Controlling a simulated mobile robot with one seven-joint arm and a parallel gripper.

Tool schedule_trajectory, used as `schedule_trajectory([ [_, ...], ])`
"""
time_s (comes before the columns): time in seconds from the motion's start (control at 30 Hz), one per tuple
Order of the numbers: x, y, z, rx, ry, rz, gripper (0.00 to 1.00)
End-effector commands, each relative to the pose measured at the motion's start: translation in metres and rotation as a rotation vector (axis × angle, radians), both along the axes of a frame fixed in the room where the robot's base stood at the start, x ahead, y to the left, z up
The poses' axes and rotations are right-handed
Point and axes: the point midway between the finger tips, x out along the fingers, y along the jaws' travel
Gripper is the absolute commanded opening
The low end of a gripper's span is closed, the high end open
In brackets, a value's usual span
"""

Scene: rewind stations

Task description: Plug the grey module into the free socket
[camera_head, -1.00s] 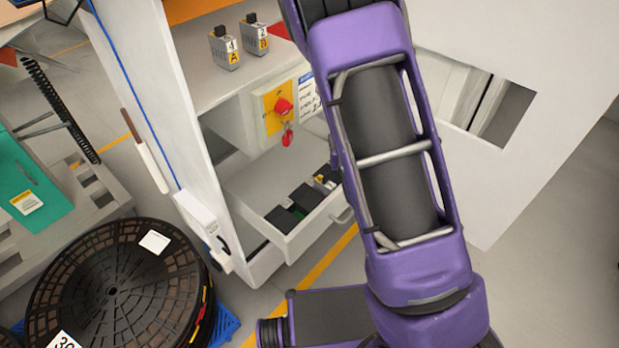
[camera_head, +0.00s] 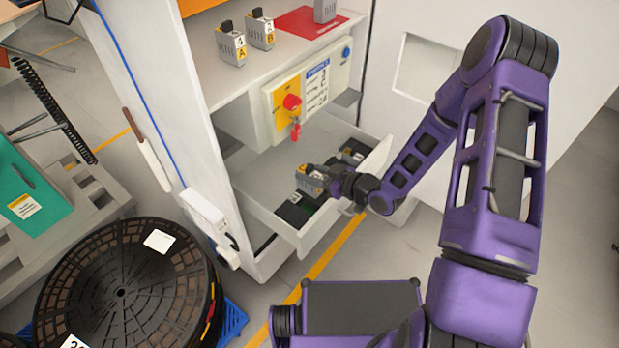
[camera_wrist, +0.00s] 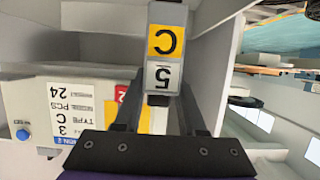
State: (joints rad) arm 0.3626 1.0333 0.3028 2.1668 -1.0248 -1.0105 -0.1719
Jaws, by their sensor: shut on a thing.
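My gripper (camera_head: 340,185) is shut on a grey module (camera_head: 310,179) over the open drawer (camera_head: 327,222). In the wrist view the module (camera_wrist: 166,75) sits between the fingers of my gripper (camera_wrist: 160,100), with a yellow label "C" and a white label "5". In the head view the module is above dark slots in the drawer. I cannot tell whether it touches anything below. The free socket cannot be made out. Two other grey modules, marked 4 A (camera_head: 232,46) and 2 B (camera_head: 261,32), stand on the shelf above.
A yellow panel with a red switch (camera_head: 291,102) and hanging red tag is on the cabinet above the drawer. A third grey piece (camera_head: 325,10) stands on a red mat (camera_head: 303,23). The white cabinet side wall (camera_head: 160,95) is left of the drawer. A large black reel (camera_head: 125,290) lies at lower left.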

Motion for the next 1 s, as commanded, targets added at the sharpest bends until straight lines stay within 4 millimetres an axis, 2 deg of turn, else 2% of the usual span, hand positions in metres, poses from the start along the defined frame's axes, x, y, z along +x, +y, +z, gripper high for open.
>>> schedule_trajectory([
  [0.03, 0.000, 0.001, -0.007, 0.001, -0.002, 0.004, 0.00],
  [0.1, 0.000, 0.001, -0.009, 0.001, -0.003, 0.007, 0.00],
  [0.6, 0.000, 0.000, -0.010, 0.002, -0.005, 0.005, 0.00],
  [1.0, -0.001, 0.000, -0.045, 0.002, -0.004, 0.005, 0.00],
])
